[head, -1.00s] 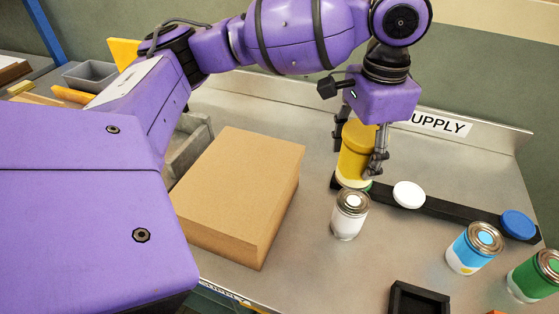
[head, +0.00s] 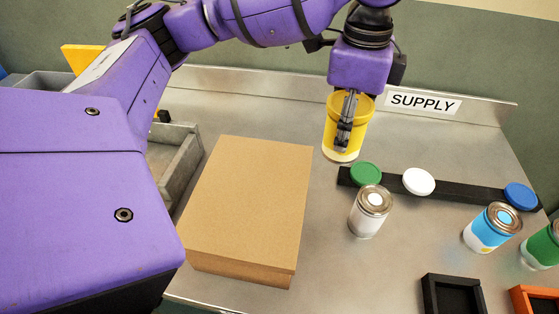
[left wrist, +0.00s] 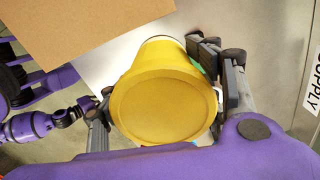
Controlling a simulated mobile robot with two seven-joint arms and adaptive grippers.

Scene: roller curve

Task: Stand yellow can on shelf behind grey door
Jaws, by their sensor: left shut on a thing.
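The yellow can (head: 334,132) has a yellow body and a pale lower band. My left gripper (head: 346,122) is shut on its sides and holds it roughly upright at the back of the metal table, behind the black rack. In the left wrist view, the can's round yellow end (left wrist: 162,112) faces the camera, between the fingers of the left gripper (left wrist: 160,100). I cannot tell for sure how high its base is above the table. My right gripper does not clearly show. No grey door or shelf can be made out.
A brown box (head: 250,200) stands left of the can. The black rack (head: 455,197) bears green (head: 366,173), white (head: 418,181) and blue (head: 520,196) discs. White (head: 368,215), blue (head: 487,232) and green (head: 543,248) cans stand in front. A grey bin (head: 175,165) is left.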

